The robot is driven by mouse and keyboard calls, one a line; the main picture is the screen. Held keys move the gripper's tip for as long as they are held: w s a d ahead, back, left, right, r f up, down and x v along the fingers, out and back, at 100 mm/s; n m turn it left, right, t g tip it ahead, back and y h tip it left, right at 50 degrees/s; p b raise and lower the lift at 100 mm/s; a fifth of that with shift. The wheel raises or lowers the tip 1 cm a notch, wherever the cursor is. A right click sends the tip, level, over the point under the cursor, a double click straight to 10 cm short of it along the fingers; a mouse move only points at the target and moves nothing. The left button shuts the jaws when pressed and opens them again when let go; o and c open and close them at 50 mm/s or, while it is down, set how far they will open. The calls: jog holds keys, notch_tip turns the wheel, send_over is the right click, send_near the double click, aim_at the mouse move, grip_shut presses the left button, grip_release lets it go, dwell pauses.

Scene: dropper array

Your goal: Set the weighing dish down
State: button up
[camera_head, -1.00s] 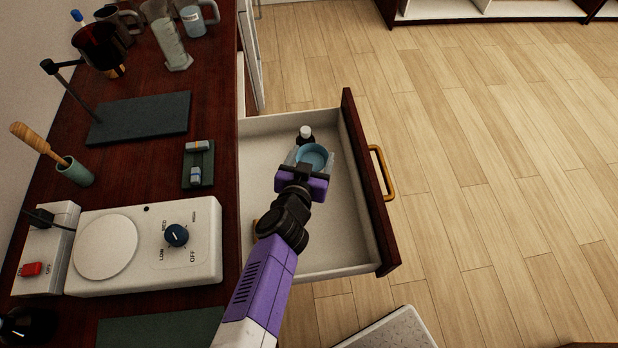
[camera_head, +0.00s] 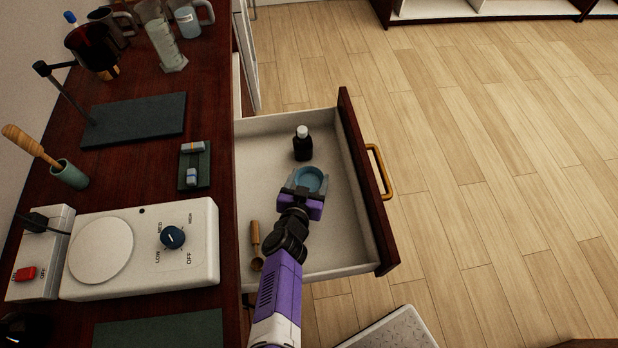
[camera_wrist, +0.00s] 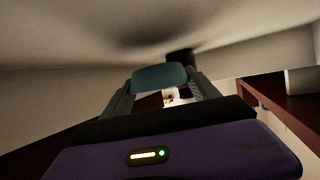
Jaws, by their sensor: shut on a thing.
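The weighing dish (camera_head: 311,180) is a small round blue dish. My gripper (camera_head: 308,184) is shut on it, with a finger on either side, in the open drawer area. In the wrist view the dish (camera_wrist: 160,77) shows as a blue-grey shape between the two grey fingers of my gripper (camera_wrist: 162,88). I cannot tell whether the dish touches the drawer floor.
The open drawer (camera_head: 345,225) also holds a dark bottle with a white cap (camera_head: 302,145) behind the dish and a wooden-handled tool (camera_head: 255,240) at the left. A white hotplate (camera_head: 140,248) stands on the bench. Drawer floor at the right is clear.

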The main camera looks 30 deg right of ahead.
jog(key=shift+f+b, duration=0.45)
jog(key=shift+b, duration=0.05)
jog(key=shift+f, duration=0.2)
jog(key=o, duration=1.3)
jog(key=shift+r, duration=0.1)
jog(key=shift+r, duration=0.1)
jog(key=shift+r+p, duration=0.3)
jog(key=v, duration=0.7)
jog(key=shift+s+a+r, duration=0.15)
jog(key=shift+s+r, duration=0.05)
jog(key=shift+r, duration=0.1)
